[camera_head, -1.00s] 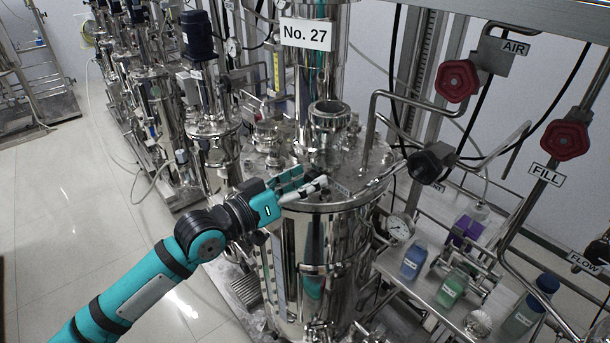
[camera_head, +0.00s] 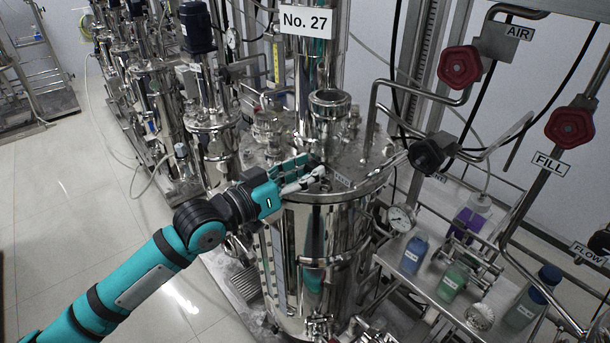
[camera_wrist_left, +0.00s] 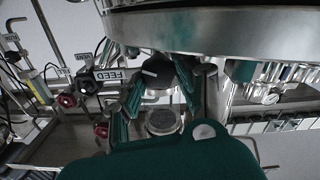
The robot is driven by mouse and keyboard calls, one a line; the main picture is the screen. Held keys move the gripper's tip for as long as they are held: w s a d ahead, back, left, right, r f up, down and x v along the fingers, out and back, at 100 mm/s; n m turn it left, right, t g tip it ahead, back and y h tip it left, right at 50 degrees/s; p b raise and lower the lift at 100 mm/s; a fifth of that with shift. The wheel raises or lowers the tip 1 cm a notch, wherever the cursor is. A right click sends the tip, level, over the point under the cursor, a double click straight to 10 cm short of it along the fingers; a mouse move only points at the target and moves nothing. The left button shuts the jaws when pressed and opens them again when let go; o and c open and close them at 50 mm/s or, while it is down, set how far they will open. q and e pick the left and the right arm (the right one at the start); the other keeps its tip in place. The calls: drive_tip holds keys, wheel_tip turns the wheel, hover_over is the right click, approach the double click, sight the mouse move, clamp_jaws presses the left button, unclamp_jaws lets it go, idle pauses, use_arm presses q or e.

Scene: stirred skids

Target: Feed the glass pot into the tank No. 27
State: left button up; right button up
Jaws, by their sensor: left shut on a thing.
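Tank No. 27 (camera_head: 333,240) is a tall shiny steel vessel, with its number plate (camera_head: 305,22) above the lid. My left gripper (camera_head: 313,172) is at the front rim of its lid. It is shut on a dark round knob (camera_wrist_left: 157,72) with a white line, which shows between the teal fingers in the left wrist view. A FEED label (camera_wrist_left: 110,75), upside down there, is beside the knob. The fingers hide most of the knob in the head view. A glass pot (camera_head: 468,221) with purple content stands on the side shelf, with a thin tube at its top. My right gripper is out of view.
Blue (camera_head: 415,251) and green (camera_head: 452,283) bottles stand on the shelf (camera_head: 425,290) right of the tank. Red handwheels (camera_head: 459,67) and a black knob (camera_head: 430,156) on bent pipes crowd the right. Other steel tanks line the left. The floor (camera_head: 80,200) at left is clear.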

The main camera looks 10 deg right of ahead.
use_arm(q)
drive_tip(key=shift+m, duration=0.6)
drive_tip(key=o, duration=1.1)
drive_tip(key=shift+o, duration=0.2)
drive_tip(key=v, duration=1.2)
